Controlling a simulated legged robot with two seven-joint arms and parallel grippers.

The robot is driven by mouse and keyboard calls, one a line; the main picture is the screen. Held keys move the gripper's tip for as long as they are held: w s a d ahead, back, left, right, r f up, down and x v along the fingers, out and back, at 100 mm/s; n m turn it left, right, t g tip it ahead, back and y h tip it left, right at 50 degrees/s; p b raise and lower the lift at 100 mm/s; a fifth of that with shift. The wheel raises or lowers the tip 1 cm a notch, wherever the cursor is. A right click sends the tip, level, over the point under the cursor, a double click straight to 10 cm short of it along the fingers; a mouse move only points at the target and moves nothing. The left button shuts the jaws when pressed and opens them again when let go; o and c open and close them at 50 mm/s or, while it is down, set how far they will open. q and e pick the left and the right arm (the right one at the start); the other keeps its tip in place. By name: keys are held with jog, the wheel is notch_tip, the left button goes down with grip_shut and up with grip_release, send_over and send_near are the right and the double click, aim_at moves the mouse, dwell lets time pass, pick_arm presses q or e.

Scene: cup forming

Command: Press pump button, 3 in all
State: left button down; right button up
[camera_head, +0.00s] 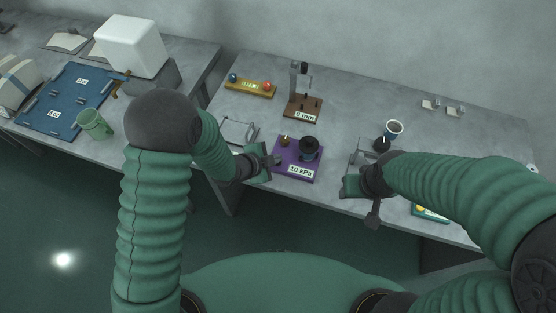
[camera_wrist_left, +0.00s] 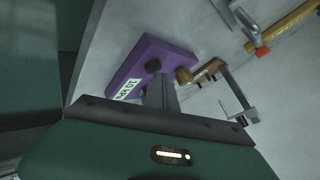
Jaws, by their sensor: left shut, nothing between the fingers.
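The purple pump unit (camera_head: 290,168) stands at the front edge of the middle table, with a label reading 10 kPa. A black round part (camera_head: 309,148) and a small brass part (camera_head: 285,140) are on its top. Which of them is the button I cannot tell for sure. My left gripper (camera_head: 275,160) is shut and empty at the unit's left edge.
A brown stand (camera_head: 304,107) labelled 0 mm is behind the pump unit. A blue board (camera_head: 62,105) and green mug (camera_head: 94,124) are on the left table.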

pick_arm(q)
jog(key=shift+f, duration=0.2)
pick_arm(e)
jog(key=shift+f, duration=0.15)
pick_arm(q)
jog(key=shift+r+p, duration=0.65)
jog(key=shift+r, duration=0.3)
pick_arm(e)
jog(key=shift+r, duration=0.75)
pick_arm(q)
notch_tip(320, 180, up, 5)
jog(key=p, duration=0.4)
jog(key=shift+r, duration=0.1)
pick_arm(e)
jog(key=v, duration=0.2)
jog(key=w+v, duration=0.1)
jog(key=v, duration=0.1)
jog(key=shift+c, duration=0.4)
grip_shut()
